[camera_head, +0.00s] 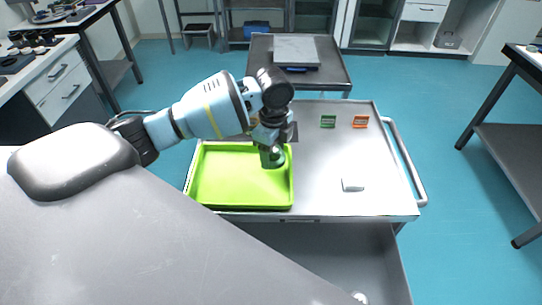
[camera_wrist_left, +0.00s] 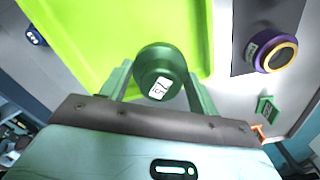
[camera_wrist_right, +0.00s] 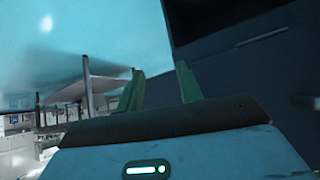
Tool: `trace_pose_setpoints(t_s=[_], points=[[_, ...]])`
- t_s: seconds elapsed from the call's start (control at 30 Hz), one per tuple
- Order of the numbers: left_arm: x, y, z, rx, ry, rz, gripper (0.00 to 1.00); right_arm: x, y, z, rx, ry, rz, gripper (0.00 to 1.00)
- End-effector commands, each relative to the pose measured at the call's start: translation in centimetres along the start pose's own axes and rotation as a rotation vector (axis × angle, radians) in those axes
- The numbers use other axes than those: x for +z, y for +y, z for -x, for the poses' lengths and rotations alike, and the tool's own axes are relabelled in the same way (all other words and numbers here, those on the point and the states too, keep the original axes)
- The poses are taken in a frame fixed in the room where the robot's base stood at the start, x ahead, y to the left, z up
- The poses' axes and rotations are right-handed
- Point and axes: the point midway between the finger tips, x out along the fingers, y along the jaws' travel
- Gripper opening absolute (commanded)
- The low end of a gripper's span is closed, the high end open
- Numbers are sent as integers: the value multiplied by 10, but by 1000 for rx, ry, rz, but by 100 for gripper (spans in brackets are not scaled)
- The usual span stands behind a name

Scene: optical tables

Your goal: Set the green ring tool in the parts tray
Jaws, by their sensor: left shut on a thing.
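The green ring tool (camera_wrist_left: 160,72) is a dark green round piece with a white label. My left gripper (camera_wrist_left: 160,90) is shut on it, one finger on each side. In the head view the green tool (camera_head: 272,157) hangs below my left gripper (camera_head: 270,143), over the right part of the bright green parts tray (camera_head: 225,180). The tray looks empty; it also shows in the left wrist view (camera_wrist_left: 110,30). I cannot tell whether the tool touches the tray floor. My right gripper (camera_wrist_right: 160,90) is open and empty, away from the cart.
The tray stands on a metal cart (camera_head: 320,185). A purple ring with a gold rim (camera_wrist_left: 277,55) sits on a dark pad beside the tray. A green block (camera_head: 328,121), an orange block (camera_head: 360,121) and a white block (camera_head: 352,185) lie to the right.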

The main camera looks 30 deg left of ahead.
Motion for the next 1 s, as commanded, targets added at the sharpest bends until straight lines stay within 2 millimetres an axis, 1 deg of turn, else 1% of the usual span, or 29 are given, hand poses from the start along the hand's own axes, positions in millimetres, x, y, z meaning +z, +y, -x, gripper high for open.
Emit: trace_pose_setpoints(t_s=[0.17,0.2,0.3,0.4,0.8,0.83,1.0], points=[[14,-8,-1,-1,-1,5,36,2,0,0,-1,-4,-1,36],[12,-6,-9,3,-1,1,36,2,0,0,-1,-4,0,36],[11,-6,-25,3,-1,0,36,2,0,0,-1,-4,0,36],[11,-6,-35,-1,-1,1,36,2,0,0,-1,-4,0,36],[10,-7,-39,-2,0,0,36,3,0,0,-1,-5,0,36],[10,-7,-40,-2,0,0,62,3,0,0,-1,-5,0,36],[11,-7,-39,-2,0,0,83,3,0,0,-1,-5,1,36]])
